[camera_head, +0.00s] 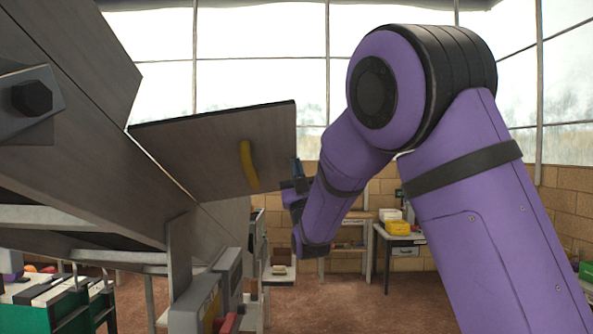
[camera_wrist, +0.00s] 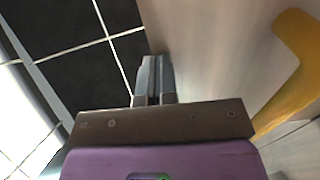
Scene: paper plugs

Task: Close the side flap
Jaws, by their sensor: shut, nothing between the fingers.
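The side flap (camera_head: 215,150) is a grey-brown panel with a yellow handle (camera_head: 248,166). In the head view it stands out from the large grey machine body on the left, swung open. My gripper (camera_head: 297,170) is at the flap's free right edge, with its fingers shut and empty. In the wrist view my gripper (camera_wrist: 154,75) lies beside the flap's pale face (camera_wrist: 215,50), near its edge. The yellow handle (camera_wrist: 298,65) shows at the right there, apart from the fingers. Whether the fingers touch the flap cannot be told.
The machine's grey body (camera_head: 60,130) with a dark bolt fills the left. A box with a yellow panel (camera_head: 210,305) is below the flap. A green crate (camera_head: 75,315) stands lower left. A bench with a yellow bin (camera_head: 398,228) is far behind. Floor between is open.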

